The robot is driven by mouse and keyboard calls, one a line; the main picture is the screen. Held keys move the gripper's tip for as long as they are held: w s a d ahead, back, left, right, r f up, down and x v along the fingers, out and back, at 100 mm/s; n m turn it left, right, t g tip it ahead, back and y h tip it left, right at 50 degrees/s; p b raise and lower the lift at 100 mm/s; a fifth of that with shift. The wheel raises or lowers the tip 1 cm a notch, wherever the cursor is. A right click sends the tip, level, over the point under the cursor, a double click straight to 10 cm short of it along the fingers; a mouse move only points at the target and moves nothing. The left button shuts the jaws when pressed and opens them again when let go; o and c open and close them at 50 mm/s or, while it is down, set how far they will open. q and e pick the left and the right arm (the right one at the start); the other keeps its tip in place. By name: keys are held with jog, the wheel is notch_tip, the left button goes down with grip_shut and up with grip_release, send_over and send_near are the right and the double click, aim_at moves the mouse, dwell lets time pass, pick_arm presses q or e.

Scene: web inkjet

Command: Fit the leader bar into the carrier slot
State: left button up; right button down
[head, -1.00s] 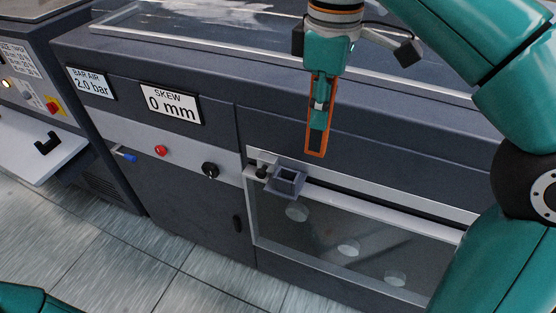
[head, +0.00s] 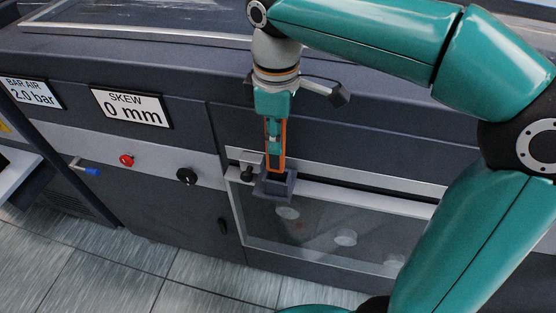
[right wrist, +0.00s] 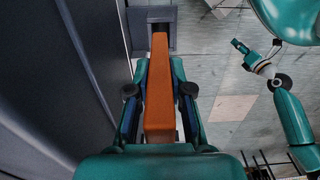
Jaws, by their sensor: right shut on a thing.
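The orange leader bar (head: 282,150) hangs upright from my right gripper (head: 274,130), which is shut on it. Its lower end is at the mouth of the grey square carrier slot (head: 275,189) on the machine front. In the right wrist view the bar (right wrist: 159,110) runs between the fingers of the gripper (right wrist: 159,88) toward the slot frame (right wrist: 134,28), and its far end overlaps the opening. I cannot tell whether the tip is inside or just above it. My left gripper (right wrist: 240,47) shows small in the right wrist view, away from the bar; its fingers are unclear.
A small black knob on a bracket (head: 247,174) sits just left of the slot. A clear window panel (head: 330,235) lies below. A black knob (head: 187,176), red button (head: 126,160) and SKEW 0 mm sign (head: 132,107) are further left. The floor in front is clear.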

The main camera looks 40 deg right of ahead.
aim_at(278, 160)
jog(key=shift+f, duration=3.15)
jog(key=shift+s, duration=0.1)
jog(key=shift+f, duration=0.15)
jog(key=c, duration=1.1)
grip_release()
jog(key=shift+o, duration=0.2)
notch_tip(278, 160, up, 12)
jog(key=shift+r+p, duration=0.2)
jog(key=shift+p, duration=0.25)
